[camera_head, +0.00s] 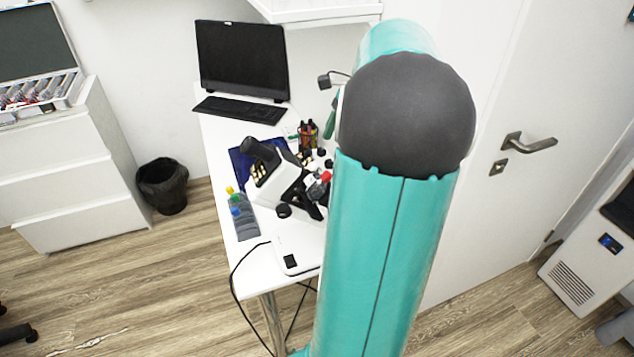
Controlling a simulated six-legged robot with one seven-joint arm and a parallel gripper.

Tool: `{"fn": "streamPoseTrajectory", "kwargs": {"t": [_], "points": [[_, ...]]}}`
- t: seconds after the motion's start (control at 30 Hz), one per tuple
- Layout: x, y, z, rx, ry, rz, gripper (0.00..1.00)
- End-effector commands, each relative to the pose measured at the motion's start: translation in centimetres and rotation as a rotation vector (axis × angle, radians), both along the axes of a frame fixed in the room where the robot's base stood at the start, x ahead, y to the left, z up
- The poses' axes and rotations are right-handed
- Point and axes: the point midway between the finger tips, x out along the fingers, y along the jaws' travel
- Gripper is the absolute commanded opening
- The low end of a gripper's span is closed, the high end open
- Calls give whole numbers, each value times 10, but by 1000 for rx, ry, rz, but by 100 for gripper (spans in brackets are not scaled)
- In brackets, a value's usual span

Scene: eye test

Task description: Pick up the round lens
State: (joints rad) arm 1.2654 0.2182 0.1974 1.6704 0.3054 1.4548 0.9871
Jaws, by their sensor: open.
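I cannot pick out the round lens for sure. An open case (72,101) at the upper left holds rows of small items with red, white and dark parts, too small to tell apart. My teal arm with its dark grey joint cap fills the middle right and covers the right part of the white desk. My gripper does not show; the arm may hide it.
The white desk (222,150) holds a monitor (242,58), keyboard (240,109), pen holder (309,134), white-and-black instrument (285,185) and small bottles (243,218). A drawer cabinet (60,190) and black bin (163,186) stand left. A door (480,230) is right. Floor is open front left.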

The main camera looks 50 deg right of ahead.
Motion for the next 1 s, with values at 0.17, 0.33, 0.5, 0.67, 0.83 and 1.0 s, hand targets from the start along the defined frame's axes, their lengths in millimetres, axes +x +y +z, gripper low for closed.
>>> {"fn": "streamPoseTrajectory", "kwargs": {"t": [0.17, 0.33, 0.5, 0.67, 0.83, 1.0], "points": [[6, 12, -32, 0, 1, 0, 86], [11, 17, -47, -1, 1, 2, 86], [14, 24, -62, 0, 1, 4, 86], [18, 33, -85, 1, 1, 5, 86], [21, 36, -95, -3, 0, 4, 86], [22, 36, -95, -3, -1, 5, 86]]}}
